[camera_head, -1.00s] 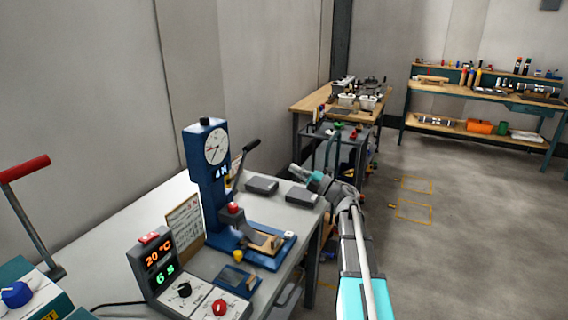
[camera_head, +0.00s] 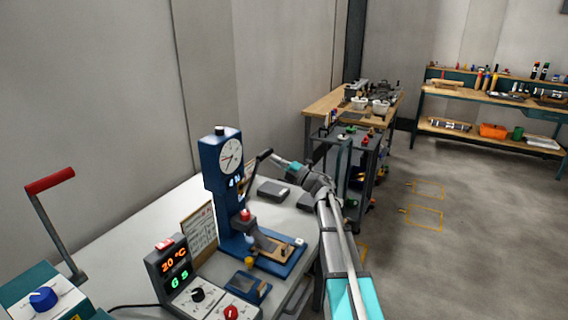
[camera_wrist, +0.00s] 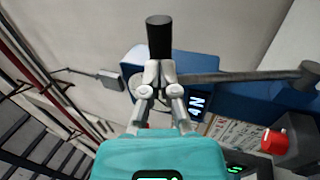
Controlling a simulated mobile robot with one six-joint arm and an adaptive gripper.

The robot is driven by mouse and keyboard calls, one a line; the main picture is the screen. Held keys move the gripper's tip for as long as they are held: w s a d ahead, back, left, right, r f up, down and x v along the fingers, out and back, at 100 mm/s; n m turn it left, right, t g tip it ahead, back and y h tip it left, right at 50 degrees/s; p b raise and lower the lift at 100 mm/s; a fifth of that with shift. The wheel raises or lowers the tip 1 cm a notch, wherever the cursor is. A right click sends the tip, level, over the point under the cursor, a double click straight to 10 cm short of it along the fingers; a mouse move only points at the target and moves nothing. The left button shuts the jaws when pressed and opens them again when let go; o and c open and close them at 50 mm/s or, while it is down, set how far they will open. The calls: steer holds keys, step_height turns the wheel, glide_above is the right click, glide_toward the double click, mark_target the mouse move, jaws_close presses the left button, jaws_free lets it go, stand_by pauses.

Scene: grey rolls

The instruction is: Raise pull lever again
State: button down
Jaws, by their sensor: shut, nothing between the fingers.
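The pull lever with a black grip (camera_head: 263,156) is on the right side of the blue press (camera_head: 222,170) and slants up to the right. In the wrist view its black grip (camera_wrist: 159,40) stands just beyond my fingertips, and its grey rod (camera_wrist: 235,77) runs right to the pivot. My gripper (camera_head: 274,158) is at the grip end of the lever from the right; it also shows in the wrist view (camera_wrist: 159,76). Its fingers are shut with nothing between them. They look close to or touching the grip; I cannot tell which.
A control box (camera_head: 180,275) with a lit display stands in front of the press. A red-handled lever (camera_head: 50,181) rises at the left. Dark grey blocks (camera_head: 273,191) lie on the table behind my arm. A tool cart (camera_head: 350,165) stands beyond. Open floor lies right.

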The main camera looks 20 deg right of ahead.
steer(key=shift+w+a+r, duration=0.1)
steer(key=shift+w+a, duration=0.15)
steer(key=shift+a, duration=0.05)
steer(key=shift+a, duration=0.1)
